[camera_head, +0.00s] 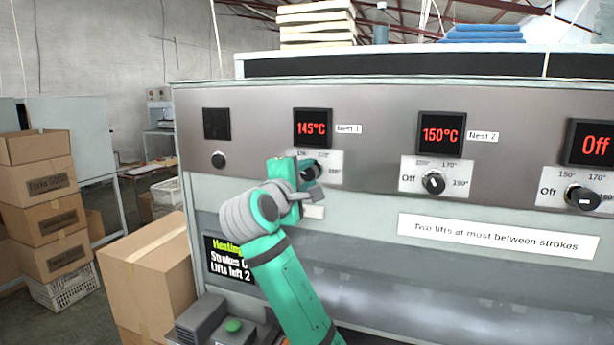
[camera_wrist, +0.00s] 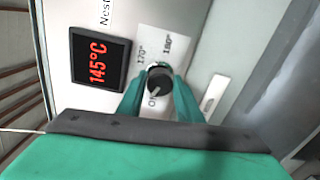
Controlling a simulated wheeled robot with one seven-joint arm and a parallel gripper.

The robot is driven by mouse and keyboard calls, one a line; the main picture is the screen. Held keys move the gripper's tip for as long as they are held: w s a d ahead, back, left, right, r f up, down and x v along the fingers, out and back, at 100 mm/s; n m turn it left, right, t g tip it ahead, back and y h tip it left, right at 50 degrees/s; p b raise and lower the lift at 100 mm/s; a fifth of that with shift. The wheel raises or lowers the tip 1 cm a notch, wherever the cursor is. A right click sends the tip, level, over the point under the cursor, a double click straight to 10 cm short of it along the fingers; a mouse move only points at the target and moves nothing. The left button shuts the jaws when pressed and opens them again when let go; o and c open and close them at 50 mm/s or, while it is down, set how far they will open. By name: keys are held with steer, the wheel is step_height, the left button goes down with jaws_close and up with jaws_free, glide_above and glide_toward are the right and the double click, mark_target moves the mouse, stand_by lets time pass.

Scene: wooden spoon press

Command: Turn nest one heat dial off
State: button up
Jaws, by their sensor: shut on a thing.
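The nest one heat dial (camera_wrist: 159,79) is a black round knob on a pale scale plate, below the red 145°C display (camera_head: 312,128) labelled Nest 1. In the wrist view my gripper (camera_wrist: 159,84) has one green finger on each side of the knob, shut on it. "Off", 170° and 180° show on the plate around it; a light mark on the knob seems to lie on the Off side, but its exact setting is hard to tell. In the head view my gripper (camera_head: 308,176) covers much of the dial and plate.
A third dial (camera_head: 582,197) is under a display reading Off (camera_head: 592,145). Cardboard boxes (camera_head: 151,278) stand beside the press.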

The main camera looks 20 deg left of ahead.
steer(key=n, duration=0.4)
steer(key=shift+n, duration=0.4)
stand_by(0.4)
steer(key=o, duration=1)
steer(key=shift+o, duration=0.2)
steer(key=shift+s, duration=0.1)
steer(key=s, duration=1)
steer(key=shift+s+a, duration=0.2)
steer(key=shift+s, duration=0.1)
steer(key=shift+w, duration=0.1)
